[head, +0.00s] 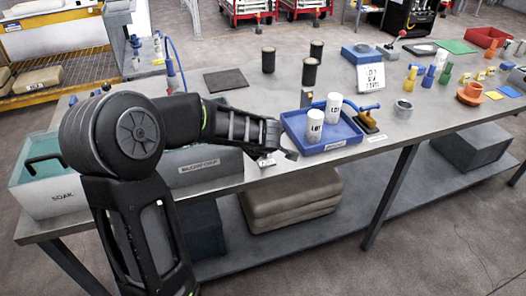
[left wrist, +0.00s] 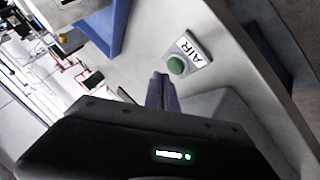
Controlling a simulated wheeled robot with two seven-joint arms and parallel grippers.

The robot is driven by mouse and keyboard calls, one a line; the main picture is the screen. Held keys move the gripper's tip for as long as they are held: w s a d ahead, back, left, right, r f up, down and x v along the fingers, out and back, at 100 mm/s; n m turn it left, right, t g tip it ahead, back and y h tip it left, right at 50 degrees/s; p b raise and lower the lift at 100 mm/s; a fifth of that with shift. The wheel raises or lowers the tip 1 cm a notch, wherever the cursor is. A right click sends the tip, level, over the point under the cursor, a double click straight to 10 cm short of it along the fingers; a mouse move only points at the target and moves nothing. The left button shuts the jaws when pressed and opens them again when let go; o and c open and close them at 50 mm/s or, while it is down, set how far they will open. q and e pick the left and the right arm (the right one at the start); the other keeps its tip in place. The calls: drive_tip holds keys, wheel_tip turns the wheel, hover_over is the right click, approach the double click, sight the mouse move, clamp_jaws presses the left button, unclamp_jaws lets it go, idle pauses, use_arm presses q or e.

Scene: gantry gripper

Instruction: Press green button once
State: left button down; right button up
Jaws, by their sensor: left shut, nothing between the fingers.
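In the left wrist view, the green button (left wrist: 176,66) is a round cap on a small light plate marked AIR (left wrist: 193,48), on the grey table. My left gripper (left wrist: 160,76) is shut and empty, its fingertips close beside the button in the picture; a gap between them shows, but its depth is hard to judge. In the head view, my left gripper (head: 290,153) is over the table's front edge, just left of the blue tray. The pale plate (head: 265,161) is partly below it there, and the green cap is hard to make out. My right gripper is not in view.
The blue tray (head: 350,150) with two white LOT cylinders (head: 315,126) stands right of my left gripper. A grey bin (head: 200,172) is on its left. Black cylinders (head: 310,73) and a dark mat (head: 226,80) lie farther back, with bare table between.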

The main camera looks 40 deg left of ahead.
use_arm(q)
drive_tip(key=shift+f, duration=0.15)
idle(0.4)
drive_tip(key=shift+f, duration=0.3)
drive_tip(key=shift+f+b, duration=0.3)
drive_tip(key=shift+f, duration=0.2)
idle(0.7)
idle(0.4)
drive_tip(key=shift+r+p, duration=0.95)
drive_tip(key=shift+p, duration=0.3)
wheel_tip(320, 180, up, 5)
drive_tip(key=p, duration=0.6)
